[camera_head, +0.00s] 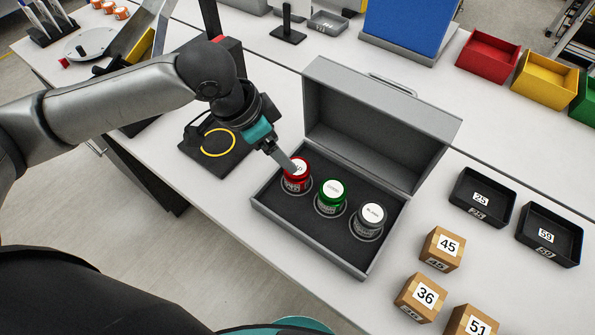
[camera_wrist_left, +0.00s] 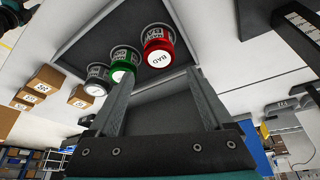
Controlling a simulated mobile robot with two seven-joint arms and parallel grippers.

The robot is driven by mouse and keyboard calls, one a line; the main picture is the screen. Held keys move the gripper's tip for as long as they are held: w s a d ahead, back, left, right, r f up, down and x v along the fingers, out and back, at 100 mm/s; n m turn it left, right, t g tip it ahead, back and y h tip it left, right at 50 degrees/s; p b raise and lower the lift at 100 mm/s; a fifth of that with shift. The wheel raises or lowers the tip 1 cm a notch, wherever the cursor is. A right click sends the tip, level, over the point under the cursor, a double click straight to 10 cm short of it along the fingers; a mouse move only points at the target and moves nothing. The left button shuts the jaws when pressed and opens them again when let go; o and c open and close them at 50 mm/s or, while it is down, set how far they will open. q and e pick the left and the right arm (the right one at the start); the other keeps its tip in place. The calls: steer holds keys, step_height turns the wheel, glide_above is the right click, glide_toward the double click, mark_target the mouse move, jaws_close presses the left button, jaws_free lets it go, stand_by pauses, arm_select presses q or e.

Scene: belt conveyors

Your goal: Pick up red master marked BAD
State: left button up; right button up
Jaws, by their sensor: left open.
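The red master (camera_head: 296,183) is a short round piece with a white top label, standing in the left recess of an open grey case (camera_head: 305,232). In the left wrist view the red master (camera_wrist_left: 158,36) has a label reading BAD. My left gripper (camera_head: 290,166) is at its upper left edge in the head view, partly covering its top. In the left wrist view my left gripper (camera_wrist_left: 160,72) is open, its fingers spread, with the red master just beyond and between the tips. Whether they touch is unclear. My right gripper is not in view.
A green master (camera_head: 331,196) and a grey one (camera_head: 368,222) stand right of the red one. The case's raised lid (camera_head: 375,125) is behind them. Wooden numbered blocks (camera_head: 442,250) and black trays (camera_head: 482,197) are to the right. A black stand with a yellow ring (camera_head: 217,143) is left.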

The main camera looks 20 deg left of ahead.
mark_target(297, 175)
arm_select(q)
steer(key=x, duration=0.5)
steer(key=shift+b, duration=0.3)
steer(key=shift+b+x, duration=0.45)
steer(key=shift+x, duration=2.5)
steer(key=shift+s, duration=0.15)
jaws_close()
